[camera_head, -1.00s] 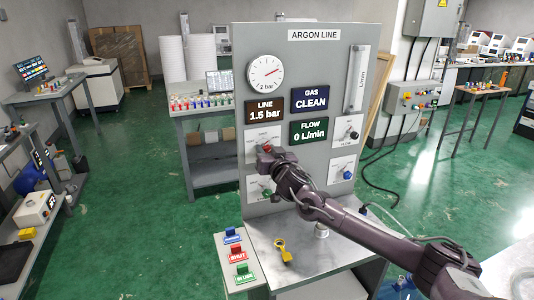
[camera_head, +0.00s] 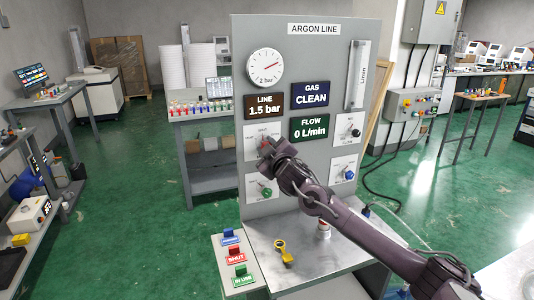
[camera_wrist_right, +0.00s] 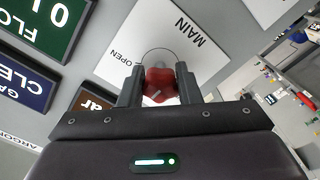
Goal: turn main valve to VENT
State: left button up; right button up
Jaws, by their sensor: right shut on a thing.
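The argon panel (camera_head: 303,55) stands upright ahead of me. The main valve has a red knob (camera_wrist_right: 160,84) on a white plate marked MAIN and OPEN (camera_wrist_right: 150,45). In the head view the plate (camera_head: 250,143) shows at the panel's left, its knob mostly behind my gripper. My right gripper (camera_head: 265,147) is at this knob. In the right wrist view my gripper (camera_wrist_right: 160,88) has one finger on each side of the red knob and is shut on it. Where the knob points is hard to tell. My left gripper is not in view.
Other knobs sit close by: green (camera_head: 265,192) below, black (camera_head: 354,132) and blue (camera_head: 347,174) at right. The steel shelf (camera_head: 300,250) holds a yellow key-like tag (camera_head: 284,251). Blue, red and green signs stand on a side ledge (camera_head: 228,268). A gauge (camera_head: 265,68) is above.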

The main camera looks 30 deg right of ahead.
jog(key=n+b, duration=0.3)
jog(key=n, duration=0.3)
jog(key=shift+f+b, duration=0.15)
jog(key=shift+b, duration=0.25)
jog(key=n+b, duration=0.3)
jog(key=n, duration=0.3)
dwell(0.3)
jog(key=o, duration=1)
jog(key=shift+c, duration=0.2)
jog(key=shift+s, duration=0.1)
jog(key=b+v, duration=0.2)
jog(key=v, duration=0.5)
jog(key=shift+s+b, duration=0.3)
jog(key=shift+b, duration=0.05)
